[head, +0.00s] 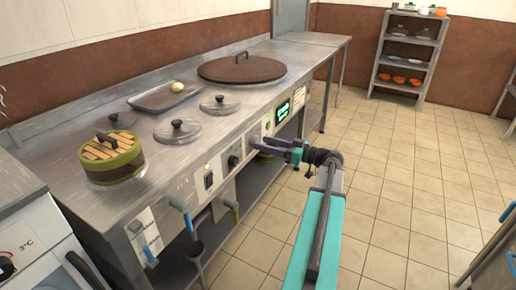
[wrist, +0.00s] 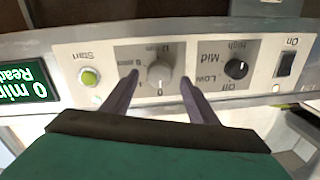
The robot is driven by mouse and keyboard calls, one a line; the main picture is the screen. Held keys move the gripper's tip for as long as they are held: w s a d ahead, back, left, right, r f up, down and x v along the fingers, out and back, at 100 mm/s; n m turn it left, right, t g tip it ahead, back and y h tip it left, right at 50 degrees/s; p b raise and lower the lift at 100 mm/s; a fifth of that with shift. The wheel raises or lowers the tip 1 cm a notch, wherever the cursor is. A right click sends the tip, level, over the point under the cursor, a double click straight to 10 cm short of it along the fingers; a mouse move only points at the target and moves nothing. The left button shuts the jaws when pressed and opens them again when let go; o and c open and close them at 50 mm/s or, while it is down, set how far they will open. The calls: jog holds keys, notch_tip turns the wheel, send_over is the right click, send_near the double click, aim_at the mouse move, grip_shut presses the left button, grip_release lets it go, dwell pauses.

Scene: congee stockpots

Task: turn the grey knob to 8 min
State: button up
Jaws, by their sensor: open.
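The grey knob (wrist: 160,73) sits on a grey dial plate in the upside-down wrist view, with marks 0, 4, 8 min and 12 min around it. Its pointer looks to be at the 0 mark. The display (wrist: 24,82) reads 0 min and Ready. My gripper (wrist: 159,78) is open, with one finger on each side of the knob in the picture; I cannot tell whether either finger touches it. In the head view my gripper (head: 271,146) reaches the front panel from the right and largely covers the knob.
A green Start button (wrist: 89,77) and a black Off-Low-Mid-High knob (wrist: 236,69) flank the grey knob, with an On switch (wrist: 285,64) beyond. A steamer (head: 112,158) stands on top.

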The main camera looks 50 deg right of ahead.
jog(key=shift+x, duration=0.95)
jog(key=shift+c, duration=0.2)
